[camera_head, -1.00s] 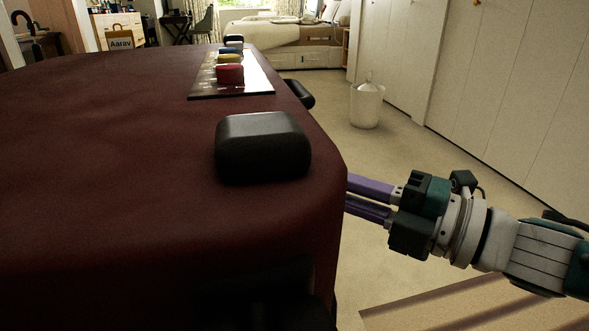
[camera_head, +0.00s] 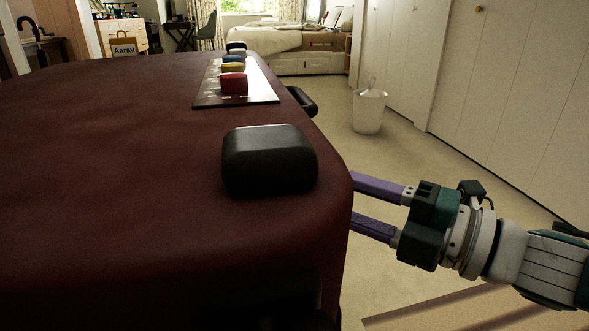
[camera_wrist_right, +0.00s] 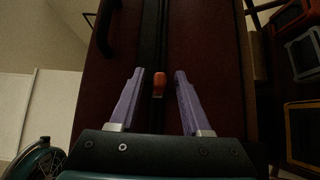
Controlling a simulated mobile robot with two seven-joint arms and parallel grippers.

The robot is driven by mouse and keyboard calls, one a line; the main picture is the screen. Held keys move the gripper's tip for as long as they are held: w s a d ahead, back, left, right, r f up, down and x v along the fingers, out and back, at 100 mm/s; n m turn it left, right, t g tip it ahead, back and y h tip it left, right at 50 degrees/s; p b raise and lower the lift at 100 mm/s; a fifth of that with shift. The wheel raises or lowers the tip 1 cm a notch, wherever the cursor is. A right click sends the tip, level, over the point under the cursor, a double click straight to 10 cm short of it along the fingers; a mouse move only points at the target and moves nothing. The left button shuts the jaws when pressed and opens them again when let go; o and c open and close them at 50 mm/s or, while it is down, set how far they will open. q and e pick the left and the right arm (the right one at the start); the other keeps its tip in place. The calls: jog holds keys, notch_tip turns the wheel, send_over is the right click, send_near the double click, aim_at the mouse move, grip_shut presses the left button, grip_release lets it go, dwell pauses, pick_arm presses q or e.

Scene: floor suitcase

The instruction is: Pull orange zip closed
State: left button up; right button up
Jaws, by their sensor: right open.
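The orange zip pull (camera_wrist_right: 159,82) shows in the right wrist view, on a dark zip line (camera_wrist_right: 151,40) that runs along the side of the dark red suitcase (camera_head: 110,190). My right gripper (camera_wrist_right: 156,76) is open, with one purple finger on each side of the zip pull and a gap to each. In the head view my right gripper reaches in from the right, and its fingertips are hidden behind the suitcase edge. The zip pull is hidden in the head view. My left gripper is not in view.
A black rounded block (camera_head: 269,161) stands on the suitcase top. Behind it is a panel (camera_head: 240,99) with coloured buttons. A black handle (camera_head: 303,101) sticks out from the suitcase side. A white bin (camera_head: 369,110) stands on open carpet to the right.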

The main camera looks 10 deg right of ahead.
jog(key=p+v, duration=0.2)
jog(key=v, duration=0.7)
jog(key=shift+s, duration=0.2)
jog(key=shift+d, duration=0.15)
